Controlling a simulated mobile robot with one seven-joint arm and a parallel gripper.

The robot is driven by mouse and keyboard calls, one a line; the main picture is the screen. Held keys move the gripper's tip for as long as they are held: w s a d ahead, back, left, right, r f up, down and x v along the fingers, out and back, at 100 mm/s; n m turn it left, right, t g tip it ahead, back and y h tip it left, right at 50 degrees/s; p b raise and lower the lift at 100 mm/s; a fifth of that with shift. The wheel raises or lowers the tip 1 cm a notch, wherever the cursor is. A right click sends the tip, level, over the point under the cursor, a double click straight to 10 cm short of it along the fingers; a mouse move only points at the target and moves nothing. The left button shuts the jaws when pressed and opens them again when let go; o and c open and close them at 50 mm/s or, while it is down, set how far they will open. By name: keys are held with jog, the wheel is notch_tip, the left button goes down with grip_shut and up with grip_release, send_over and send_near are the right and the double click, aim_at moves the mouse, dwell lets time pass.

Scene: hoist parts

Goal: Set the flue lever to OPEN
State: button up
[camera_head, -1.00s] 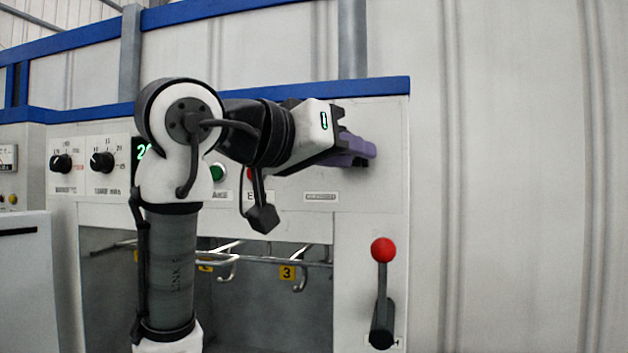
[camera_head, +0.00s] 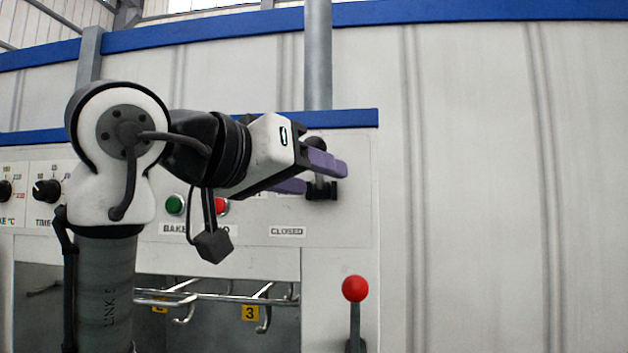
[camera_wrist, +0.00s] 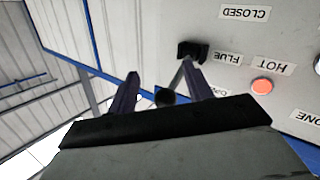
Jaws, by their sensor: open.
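The flue lever (camera_head: 322,190) is on the white panel, a black bracket with a dark knob, partly behind my gripper in the head view. In the wrist view, which shows the panel upside down, its grey rod runs from the black bracket (camera_wrist: 192,50) to a black knob (camera_wrist: 165,97), away from the CLOSED label (camera_wrist: 245,12). My gripper (camera_head: 308,172) is open. In the wrist view its purple fingers (camera_wrist: 160,70) stand on either side of the knob and rod. I cannot tell whether they touch. The CLOSED label (camera_head: 287,231) is below the lever; another label is mostly hidden.
A red-knobbed lever (camera_head: 354,289) stands lower right on the panel. Green (camera_head: 175,204) and red (camera_head: 221,206) buttons are left of the flue lever. A hook rack (camera_head: 215,297) is in the opening below. A HOT lamp (camera_wrist: 262,86) is near the lever.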

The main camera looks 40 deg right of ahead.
jog(key=a+r+b, duration=0.1)
jog(key=a+b, duration=0.2)
jog(key=a, duration=0.9)
jog(key=shift+s+a, duration=0.25)
jog(key=shift+s, duration=0.1)
jog(key=shift+r, duration=0.1)
